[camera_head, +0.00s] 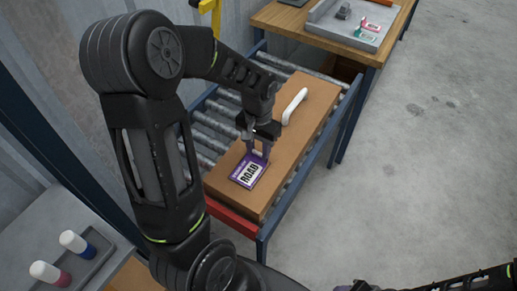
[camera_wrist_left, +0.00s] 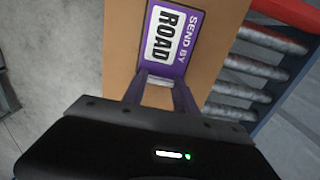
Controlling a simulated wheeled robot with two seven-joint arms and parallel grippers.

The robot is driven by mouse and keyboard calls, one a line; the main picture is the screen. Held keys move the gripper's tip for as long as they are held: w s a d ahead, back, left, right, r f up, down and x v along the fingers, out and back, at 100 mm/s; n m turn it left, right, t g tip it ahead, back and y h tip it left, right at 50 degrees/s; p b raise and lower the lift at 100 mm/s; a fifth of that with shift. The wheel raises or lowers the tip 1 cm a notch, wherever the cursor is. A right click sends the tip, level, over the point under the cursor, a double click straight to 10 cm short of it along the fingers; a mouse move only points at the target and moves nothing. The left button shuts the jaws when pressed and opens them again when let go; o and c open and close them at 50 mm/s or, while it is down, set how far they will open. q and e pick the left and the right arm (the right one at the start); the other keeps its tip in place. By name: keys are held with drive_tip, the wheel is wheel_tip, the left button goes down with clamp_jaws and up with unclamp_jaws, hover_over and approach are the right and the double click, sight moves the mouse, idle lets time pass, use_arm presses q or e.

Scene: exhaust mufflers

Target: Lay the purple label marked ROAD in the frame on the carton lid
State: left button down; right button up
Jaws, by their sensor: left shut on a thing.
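The purple label marked ROAD (camera_head: 248,171) is at the near end of the carton lid (camera_head: 290,137), flat or nearly flat over it. In the left wrist view the label (camera_wrist_left: 172,38) reads SEND BY ROAD and appears over the brown lid (camera_wrist_left: 121,50). My left gripper (camera_head: 257,155) is shut on the label's edge; its fingers (camera_wrist_left: 160,85) also show in the left wrist view. I cannot make out the frame's outline around the label, nor whether the label touches the lid. Part of my right arm shows at the lower right, but its jaws cannot be made out.
The carton lies on a roller conveyor (camera_head: 217,127) with blue rails and a red end bar (camera_head: 232,222). A white handle-like piece (camera_head: 294,106) is on the lid's far half. A wooden table (camera_head: 283,17) holds a grey tray (camera_head: 322,25) with small labels.

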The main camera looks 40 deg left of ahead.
use_arm(q)
drive_tip(key=shift+f, duration=0.2)
drive_tip(key=c, duration=1)
unclamp_jaws()
drive_tip(key=shift+r, duration=0.1)
drive_tip(key=shift+o, duration=0.2)
wheel_tip(320, 180, up, 12)
drive_tip(key=b, duration=0.1)
drive_tip(key=shift+r, duration=0.15)
